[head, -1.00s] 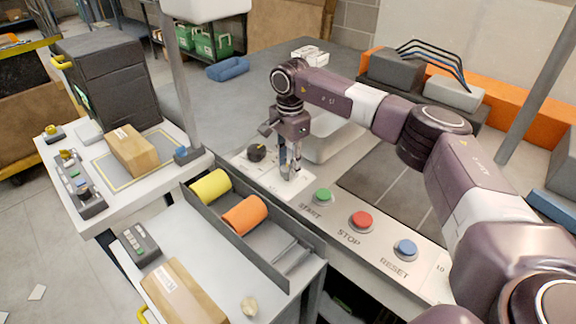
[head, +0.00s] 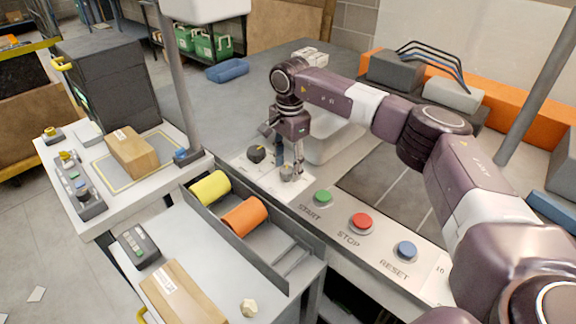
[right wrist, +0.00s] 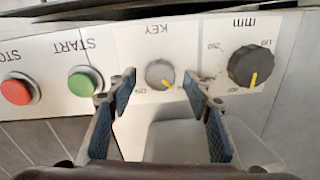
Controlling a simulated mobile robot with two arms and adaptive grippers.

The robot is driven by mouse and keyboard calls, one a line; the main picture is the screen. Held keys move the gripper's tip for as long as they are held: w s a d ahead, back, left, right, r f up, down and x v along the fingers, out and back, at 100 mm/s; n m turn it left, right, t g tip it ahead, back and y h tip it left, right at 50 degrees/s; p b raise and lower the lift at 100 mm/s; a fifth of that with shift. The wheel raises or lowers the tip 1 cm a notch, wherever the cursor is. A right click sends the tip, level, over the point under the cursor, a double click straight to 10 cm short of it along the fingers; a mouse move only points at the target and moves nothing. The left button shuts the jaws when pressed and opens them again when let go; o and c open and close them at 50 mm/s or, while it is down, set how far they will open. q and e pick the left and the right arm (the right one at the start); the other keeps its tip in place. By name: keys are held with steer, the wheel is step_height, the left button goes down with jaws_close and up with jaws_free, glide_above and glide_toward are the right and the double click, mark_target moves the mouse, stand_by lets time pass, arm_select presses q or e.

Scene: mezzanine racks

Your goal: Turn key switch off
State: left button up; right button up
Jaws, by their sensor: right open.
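The key switch (right wrist: 160,73) is a round grey knob with a yellow pointer mark, on a white panel labelled KEY. In the right wrist view its pointer aims toward the lower right of the picture. In the head view the key switch (head: 287,172) shows just below my right gripper (head: 289,163). In the right wrist view my right gripper (right wrist: 163,90) is open, with one blue-padded finger on each side of the knob and gaps between. Whether the fingertips reach down to the knob's height is hard to tell. My left gripper is not in view.
A black dial (right wrist: 250,66) marked mm sits beside the key switch. The green START button (head: 323,196), red STOP button (head: 361,222) and blue RESET button (head: 405,250) line the panel.

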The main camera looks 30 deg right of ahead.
mark_target(289, 170)
step_height(289, 170, up, 12)
steer(key=shift+s+f, duration=0.15)
steer(key=shift+s, duration=0.05)
stand_by(0.5)
